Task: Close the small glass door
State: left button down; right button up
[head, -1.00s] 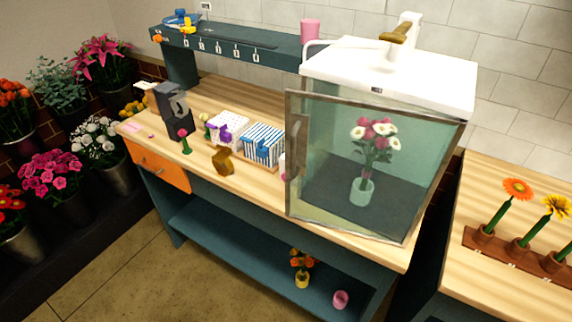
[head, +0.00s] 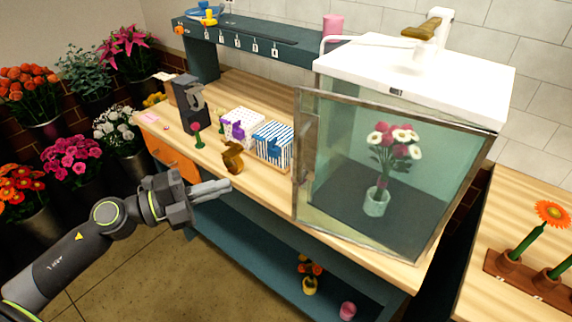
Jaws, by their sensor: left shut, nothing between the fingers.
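The small glass door (head: 345,217) is a metal-framed pane on the front of the glass cabinet (head: 400,72) with the white top. Its handle (head: 308,150) is on its left side. The door's left edge stands a little out from the cabinet's left corner, so it looks slightly ajar. Through the glass I see a pink and white bouquet in a pale green vase (head: 376,202). My left gripper (head: 225,185) is shut and empty, in front of the bench and left of the door, apart from the handle. My right gripper is not in view.
On the wooden bench (head: 235,85) stand a dark grey device (head: 190,102), a brown figure (head: 232,157) and boxes of patterned packets (head: 272,142). The lower shelf (head: 250,248) holds a small flower pot and a pink cup. A flower rack (head: 530,278) is at right.

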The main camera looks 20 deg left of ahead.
aim_at(296, 144)
pick_arm(q)
jog(key=shift+m+g+h, duration=0.3)
jog(key=shift+m+g, duration=0.3)
jog(key=shift+m, duration=0.1)
jog(key=p+x, duration=0.1)
jog(key=x, duration=0.3)
jog(key=r+p+x, duration=0.1)
jog(key=p+x, duration=0.1)
jog(key=x, duration=0.2)
jog(key=p+x, duration=0.1)
jog(key=x, duration=0.3)
jog(key=shift+w+d+r+p, duration=0.15)
jog(key=shift+w+d+p, duration=0.1)
jog(key=shift+p, duration=0.15)
jog(key=shift+w, duration=0.4)
jog(key=shift+w, duration=0.1)
jog(key=shift+w+d+r+m+g+h+b, duration=0.15)
jog(key=shift+w+m+g+h+b, duration=0.3)
jog(key=shift+w+b, duration=0.6)
jog(key=shift+w+d+f+m+g+h+b, duration=0.15)
jog(key=shift+w+m+g+b, duration=0.5)
jog(key=shift+w, duration=0.7)
jog(key=shift+w+d+r+m+g+h+b, duration=0.15)
jog(key=shift+w+d+m+g+h+b, duration=0.35)
jog(key=shift+w+b, duration=0.65)
